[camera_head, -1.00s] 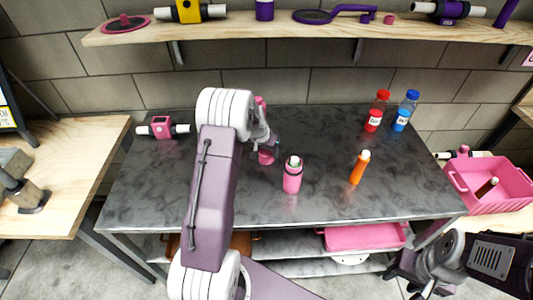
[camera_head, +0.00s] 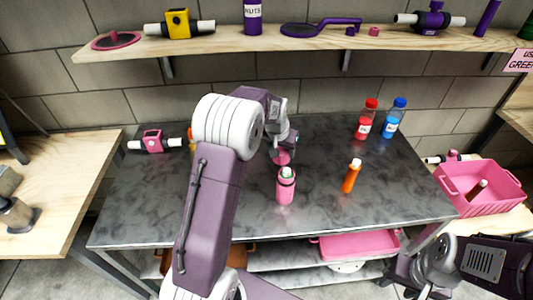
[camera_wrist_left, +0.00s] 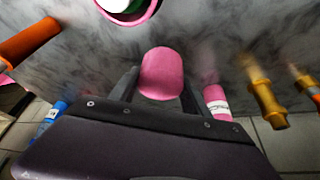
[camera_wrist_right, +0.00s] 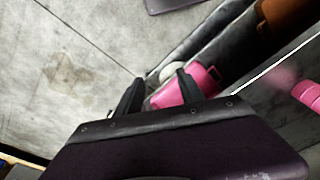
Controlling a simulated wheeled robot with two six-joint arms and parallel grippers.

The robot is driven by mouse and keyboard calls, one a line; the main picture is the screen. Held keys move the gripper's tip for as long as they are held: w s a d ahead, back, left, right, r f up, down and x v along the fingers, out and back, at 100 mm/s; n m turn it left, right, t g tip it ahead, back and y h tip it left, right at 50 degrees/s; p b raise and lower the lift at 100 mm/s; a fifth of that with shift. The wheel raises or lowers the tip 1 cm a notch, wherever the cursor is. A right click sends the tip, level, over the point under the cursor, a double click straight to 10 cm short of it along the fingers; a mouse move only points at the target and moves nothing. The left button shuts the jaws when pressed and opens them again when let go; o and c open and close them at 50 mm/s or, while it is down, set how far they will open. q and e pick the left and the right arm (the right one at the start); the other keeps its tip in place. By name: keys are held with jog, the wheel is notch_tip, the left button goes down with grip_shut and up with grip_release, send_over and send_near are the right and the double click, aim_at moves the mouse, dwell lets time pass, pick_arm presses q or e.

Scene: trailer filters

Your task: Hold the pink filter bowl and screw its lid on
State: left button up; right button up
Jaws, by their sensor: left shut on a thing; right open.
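The pink filter bowl (camera_head: 286,188) stands upright on the dark table, open at the top, with a white and green piece inside. Its rim also shows at the top of the left wrist view (camera_wrist_left: 150,14). My left gripper (camera_head: 281,146) is shut on a rounded pink piece (camera_wrist_left: 161,74), which looks like the lid. It holds the piece just behind the bowl, apart from it; the fingers partly hide it. My right gripper (camera_wrist_right: 155,92) is open and empty, low in front of the table's right side.
An orange bottle (camera_head: 352,176) stands right of the bowl; red (camera_head: 366,120) and blue (camera_head: 393,118) bottles stand behind. A pink-and-white fitting (camera_head: 153,142) lies at the left. A pink tray (camera_head: 361,246) is on the lower shelf. A pink crate (camera_head: 478,187) sits at the right.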

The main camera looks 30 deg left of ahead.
pick_arm(q)
jog(key=shift+w+d+r, duration=0.15)
jog(key=shift+d+r, duration=0.35)
jog(key=shift+d, duration=0.3)
jog(key=shift+w+d+r, duration=0.1)
jog(key=shift+d+r, duration=0.35)
jog(key=shift+d, duration=0.3)
